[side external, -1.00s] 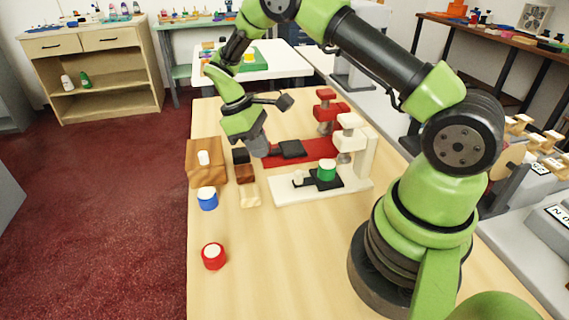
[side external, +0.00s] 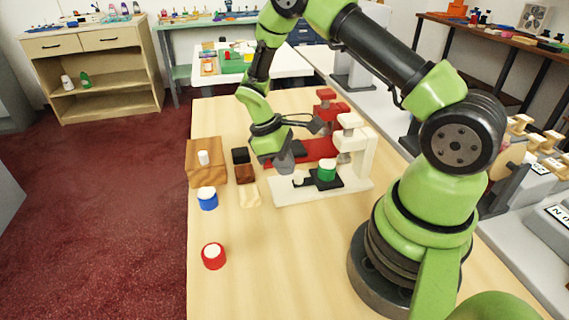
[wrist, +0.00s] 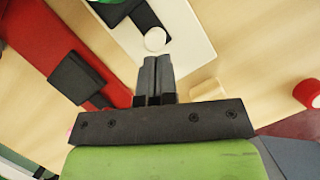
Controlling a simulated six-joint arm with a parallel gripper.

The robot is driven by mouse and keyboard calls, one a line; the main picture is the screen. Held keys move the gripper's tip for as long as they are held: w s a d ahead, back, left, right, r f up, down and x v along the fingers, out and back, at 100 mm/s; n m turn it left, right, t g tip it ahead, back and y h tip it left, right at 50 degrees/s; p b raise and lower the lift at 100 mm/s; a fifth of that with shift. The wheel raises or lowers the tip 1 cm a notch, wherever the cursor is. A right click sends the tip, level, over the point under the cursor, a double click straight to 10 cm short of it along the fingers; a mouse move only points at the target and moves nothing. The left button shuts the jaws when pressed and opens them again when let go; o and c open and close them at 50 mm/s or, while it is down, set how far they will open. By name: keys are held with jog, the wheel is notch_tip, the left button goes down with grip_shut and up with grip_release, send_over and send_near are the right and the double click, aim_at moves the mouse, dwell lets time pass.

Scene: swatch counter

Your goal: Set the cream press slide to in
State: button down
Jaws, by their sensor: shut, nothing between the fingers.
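The cream press (side external: 364,160) stands on the table with its long base reaching left. Its black slide (side external: 340,184) lies on the base and carries a green cylinder (side external: 327,172) with a white top, which sits left of the press head. A small pale round knob (wrist: 155,40) is at the slide's near end in the wrist view. My gripper (side external: 284,168) is at the left end of the cream base, beside the knob. Its fingers (wrist: 157,62) are shut and empty in the wrist view, pointing toward the knob. Whether they touch it I cannot tell.
A red press (side external: 322,148) with a black slide (wrist: 75,78) stands just behind. To the left are a wooden block (side external: 207,176), several small blocks (side external: 245,173) and a blue cylinder (side external: 207,200). A red cylinder (side external: 213,257) stands nearer.

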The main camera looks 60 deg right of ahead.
aim_at(312, 178)
jog(key=shift+s+d, duration=1.6)
